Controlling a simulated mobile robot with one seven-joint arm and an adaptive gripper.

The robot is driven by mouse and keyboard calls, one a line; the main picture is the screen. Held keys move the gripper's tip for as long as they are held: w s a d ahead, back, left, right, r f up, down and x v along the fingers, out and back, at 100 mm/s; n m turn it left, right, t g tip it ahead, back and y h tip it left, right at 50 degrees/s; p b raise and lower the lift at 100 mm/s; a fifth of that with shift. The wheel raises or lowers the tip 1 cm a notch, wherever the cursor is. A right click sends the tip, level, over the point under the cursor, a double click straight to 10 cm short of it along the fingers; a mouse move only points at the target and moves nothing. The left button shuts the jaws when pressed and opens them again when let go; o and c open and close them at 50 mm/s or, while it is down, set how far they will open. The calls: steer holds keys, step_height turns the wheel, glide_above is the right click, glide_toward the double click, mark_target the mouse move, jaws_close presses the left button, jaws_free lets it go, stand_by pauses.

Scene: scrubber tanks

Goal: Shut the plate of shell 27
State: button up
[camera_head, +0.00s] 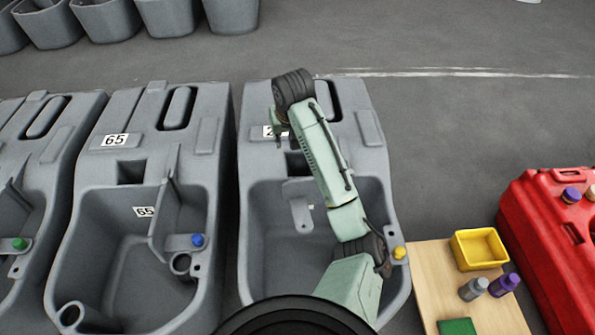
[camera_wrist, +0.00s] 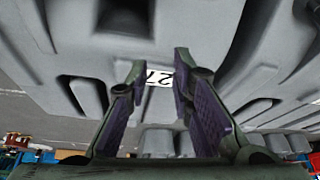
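Shell 27 (camera_head: 372,140) is the grey tank at the right of the near row, with an open basin. Its label (camera_head: 270,131) is partly covered by my arm in the head view and reads 27 in the wrist view (camera_wrist: 159,78). A grey plate-like piece with a hole (camera_head: 299,208) shows inside the basin, partly behind my arm; I cannot tell how far open it is. A yellow knob (camera_head: 399,253) sits on the front right rim. My gripper (camera_wrist: 160,68) is open and empty, its fingers pointing toward the label on the shell's upper face.
Shell 65 (camera_head: 118,165) stands to the left with a blue knob (camera_head: 197,240), and another tank with a green knob (camera_head: 20,244) beyond it. On the right, a wooden board (camera_head: 430,285) holds a yellow bin (camera_head: 478,249) and bottles. A red case (camera_head: 550,230) is beside it.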

steer(key=shift+m+g+h, duration=0.3)
steer(key=shift+g, duration=0.2)
steer(key=d, duration=0.1)
steer(key=s+d+f, duration=0.1)
steer(key=d+f, duration=0.1)
steer(key=shift+s+d+f, duration=0.25)
steer(key=shift+d, duration=0.1)
steer(key=shift+c, duration=1.4)
steer(key=shift+f, duration=0.35)
steer(key=shift+c, duration=0.7)
steer(key=x, duration=0.9)
steer(key=shift+w+f, duration=0.1)
steer(key=shift+f, duration=0.05)
jaws_close()
steer(key=s, duration=0.2)
steer(key=s+r, duration=0.1)
steer(key=s, duration=0.1)
steer(key=shift+d, duration=0.35)
